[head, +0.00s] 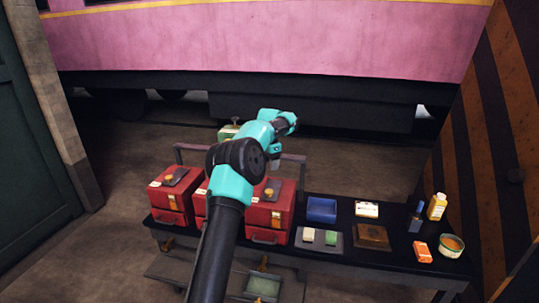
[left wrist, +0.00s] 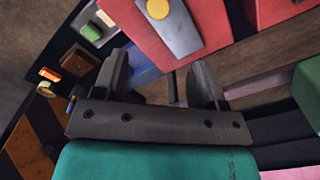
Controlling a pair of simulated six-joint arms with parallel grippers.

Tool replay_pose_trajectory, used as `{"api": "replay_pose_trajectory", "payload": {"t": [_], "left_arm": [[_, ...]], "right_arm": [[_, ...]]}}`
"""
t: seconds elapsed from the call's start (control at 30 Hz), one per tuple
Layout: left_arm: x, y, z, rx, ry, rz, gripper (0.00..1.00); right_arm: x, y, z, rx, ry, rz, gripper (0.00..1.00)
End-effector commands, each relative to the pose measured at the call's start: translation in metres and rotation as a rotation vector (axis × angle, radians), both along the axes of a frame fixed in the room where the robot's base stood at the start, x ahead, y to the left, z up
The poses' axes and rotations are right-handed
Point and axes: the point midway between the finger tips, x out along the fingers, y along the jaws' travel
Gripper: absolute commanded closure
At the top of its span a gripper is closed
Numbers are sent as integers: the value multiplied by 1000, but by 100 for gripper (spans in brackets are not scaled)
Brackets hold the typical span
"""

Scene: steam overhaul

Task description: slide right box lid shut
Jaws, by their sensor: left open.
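The right red box (head: 268,222) stands on the black bench, with a yellow knob and a dark patch on its top. How far its lid is open is too small to tell. In the left wrist view a red surface (left wrist: 205,22) with a yellow round knob (left wrist: 157,9) shows at the top. My left gripper (left wrist: 160,82) is open, with nothing between its fingers. In the head view it hangs above the back of the right box, apart from the knob and partly hidden by my arm. My right gripper is in neither view.
A left red box (head: 171,202) stands on the bench (head: 340,257); a middle one is mostly behind my arm. To the right are a blue bin (head: 321,209), a brown tray (head: 372,237), a yellow bottle (head: 437,206) and a bowl (head: 451,246). A rail stands behind the boxes.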

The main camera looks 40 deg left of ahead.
Motion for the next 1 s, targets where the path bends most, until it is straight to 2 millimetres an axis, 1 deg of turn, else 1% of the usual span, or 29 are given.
{"api": "replay_pose_trajectory", "payload": {"t": [0.03, 0.13, 0.23, 0.37, 0.83, 0.93, 1.0], "left_arm": [[0, 0, 10, 0, -2, 0, 35], [0, 0, 24, 0, -2, 0, 35], [0, 0, 32, 0, 0, 0, 35], [0, 0, 37, 0, 0, -1, 35], [0, -1, 36, -1, 0, -1, 35], [2, -6, 27, -9, 0, -1, 35], [6, -13, 13, -20, -2, -1, 35]], "right_arm": [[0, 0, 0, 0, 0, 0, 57], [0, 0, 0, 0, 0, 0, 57], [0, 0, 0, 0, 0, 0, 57], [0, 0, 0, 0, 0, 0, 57], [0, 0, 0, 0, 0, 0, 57], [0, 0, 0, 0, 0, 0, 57], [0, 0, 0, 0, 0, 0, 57]]}}
